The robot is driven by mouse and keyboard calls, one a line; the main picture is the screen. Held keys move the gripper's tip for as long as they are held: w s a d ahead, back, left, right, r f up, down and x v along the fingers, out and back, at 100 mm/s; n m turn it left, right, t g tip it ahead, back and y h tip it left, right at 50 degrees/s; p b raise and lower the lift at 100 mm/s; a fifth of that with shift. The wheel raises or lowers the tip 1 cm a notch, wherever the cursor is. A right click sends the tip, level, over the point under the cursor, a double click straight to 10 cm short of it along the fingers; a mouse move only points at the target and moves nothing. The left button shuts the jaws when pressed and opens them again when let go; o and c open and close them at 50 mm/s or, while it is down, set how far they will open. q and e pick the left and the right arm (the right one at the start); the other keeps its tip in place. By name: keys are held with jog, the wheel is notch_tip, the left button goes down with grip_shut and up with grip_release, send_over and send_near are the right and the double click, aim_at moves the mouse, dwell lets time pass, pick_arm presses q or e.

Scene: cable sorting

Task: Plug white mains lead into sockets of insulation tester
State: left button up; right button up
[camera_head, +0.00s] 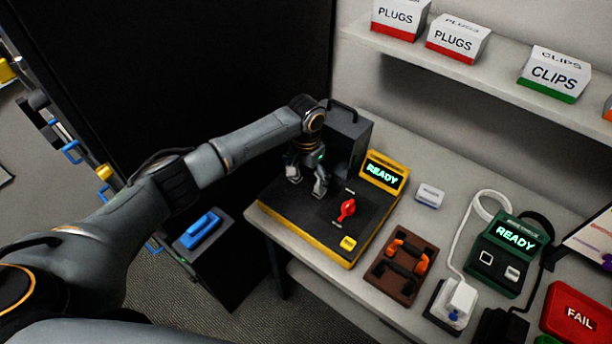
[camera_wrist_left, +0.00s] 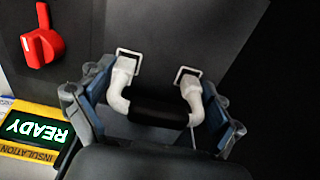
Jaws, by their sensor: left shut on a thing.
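The insulation tester (camera_head: 318,218) has a dark top, yellow edges, a yellow READY display (camera_head: 385,172) and a red knob (camera_head: 347,208). My left gripper (camera_head: 306,188) is over the far left of its top, fingers pointing down. In the left wrist view the gripper (camera_wrist_left: 155,112) is shut on the white mains lead (camera_wrist_left: 117,103), a short U with white ends and a black middle. Both ends reach the two white-framed square sockets (camera_wrist_left: 187,74). How deep they sit cannot be told. The head view does not show the lead clearly. My right gripper is out of view.
A dark box (camera_head: 348,135) stands behind the tester. To the right are a brown block with a black-and-orange lead (camera_head: 403,268), a white plug (camera_head: 460,297), a green READY tester (camera_head: 508,240) and a red FAIL bin (camera_head: 580,312). A shelf (camera_head: 440,55) holds labelled boxes above.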

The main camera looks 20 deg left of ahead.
pick_arm(q)
jog(key=o, duration=0.9)
jog(key=shift+o, duration=0.2)
jog(key=shift+r, duration=0.1)
notch_tip(320, 180, up, 6)
jog(key=p, duration=0.6)
jog(key=shift+f, duration=0.25)
jog(key=shift+r+p, duration=0.9)
jog(key=shift+r, duration=0.3)
jog(key=shift+s+f, duration=0.1)
jog(key=shift+f, duration=0.05)
